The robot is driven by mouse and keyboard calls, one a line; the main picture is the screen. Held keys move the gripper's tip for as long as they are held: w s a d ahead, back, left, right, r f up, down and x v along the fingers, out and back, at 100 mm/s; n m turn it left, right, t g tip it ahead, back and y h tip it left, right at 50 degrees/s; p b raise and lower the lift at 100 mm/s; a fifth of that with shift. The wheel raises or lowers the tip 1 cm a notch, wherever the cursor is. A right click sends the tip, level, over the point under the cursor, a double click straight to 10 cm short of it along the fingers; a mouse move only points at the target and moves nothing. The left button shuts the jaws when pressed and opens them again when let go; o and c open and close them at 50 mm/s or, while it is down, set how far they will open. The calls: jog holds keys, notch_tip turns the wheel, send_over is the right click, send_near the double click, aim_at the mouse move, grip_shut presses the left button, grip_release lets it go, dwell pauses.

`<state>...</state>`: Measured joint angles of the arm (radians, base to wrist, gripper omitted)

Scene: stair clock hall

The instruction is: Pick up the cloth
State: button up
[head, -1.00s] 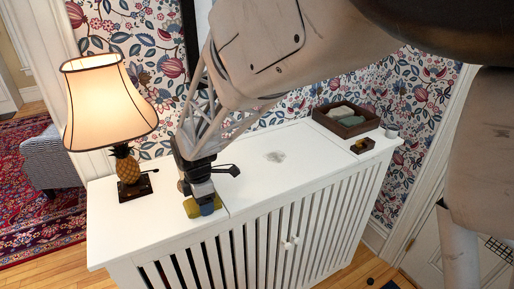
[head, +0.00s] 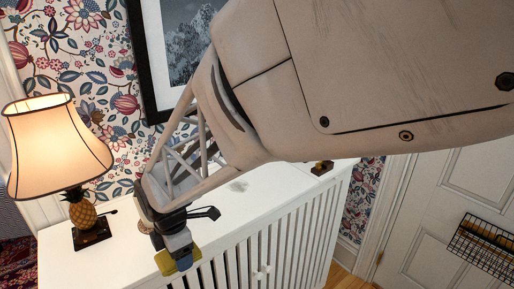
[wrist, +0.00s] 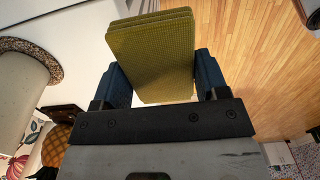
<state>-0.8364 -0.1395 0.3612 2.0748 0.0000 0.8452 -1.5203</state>
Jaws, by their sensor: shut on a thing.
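The cloth (head: 163,263) is a folded yellow-green piece with a woven texture. My gripper (head: 178,262) is shut on it, with one blue finger on each side. In the head view they are over the front edge of the white slatted cabinet (head: 212,208), left of its middle. I cannot tell there how much gap is under the cloth. In the wrist view the cloth (wrist: 152,55) stands out beyond the fingertips of my gripper (wrist: 160,75), its folded layers showing at the far end. Part of the cloth is hidden behind the fingers in the head view.
A lit lamp (head: 58,140) with a pineapple base stands left of my gripper on the cabinet. A small wooden box (head: 321,168) sits at the cabinet's far right. A wire basket (head: 485,248) is by the door at right.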

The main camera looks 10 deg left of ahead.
jog(key=s+d, duration=0.4)
jog(key=shift+s+d+r, duration=0.25)
jog(key=shift+d+r, duration=0.05)
dwell(0.5)
jog(key=o, duration=0.4)
jog(key=shift+c, duration=1.3)
jog(key=shift+w, duration=0.3)
jog(key=w+r, duration=0.1)
jog(key=w, duration=1.1)
jog(key=w+r, duration=0.1)
jog(key=w, duration=1.2)
jog(key=w+r, duration=0.1)
jog(key=w, duration=1.1)
jog(key=shift+w+d, duration=0.2)
jog(key=shift+w, duration=0.1)
